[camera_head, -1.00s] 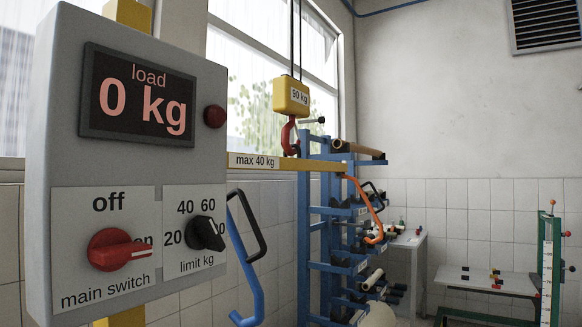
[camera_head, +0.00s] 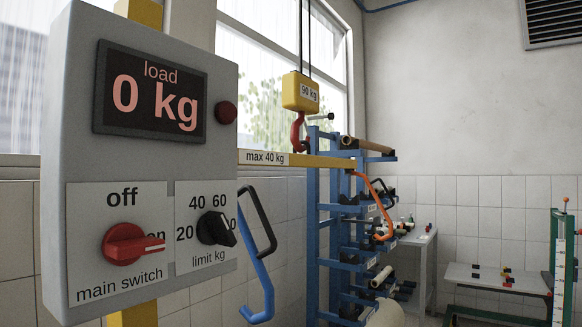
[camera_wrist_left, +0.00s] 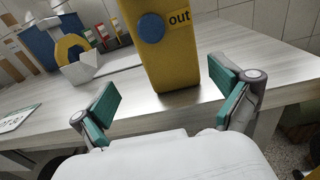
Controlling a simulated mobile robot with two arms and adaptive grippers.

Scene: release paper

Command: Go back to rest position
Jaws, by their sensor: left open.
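My left gripper (camera_wrist_left: 165,100) shows in the left wrist view with its two green-padded fingers spread wide apart. Nothing is between the pads. A yellow box with a blue disc and an "out" label (camera_wrist_left: 172,55) stands on a table just beyond the fingers, apart from them. Neither gripper shows in the head view, and my right gripper is in no frame.
A grey control box (camera_head: 140,150) reads "0 kg" at the left. A hoist block (camera_head: 300,92) with a red hook hangs over a yellow beam (camera_head: 290,159). A blue rack (camera_head: 312,220) stands behind. The light wood table (camera_wrist_left: 245,60) lies below the left gripper.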

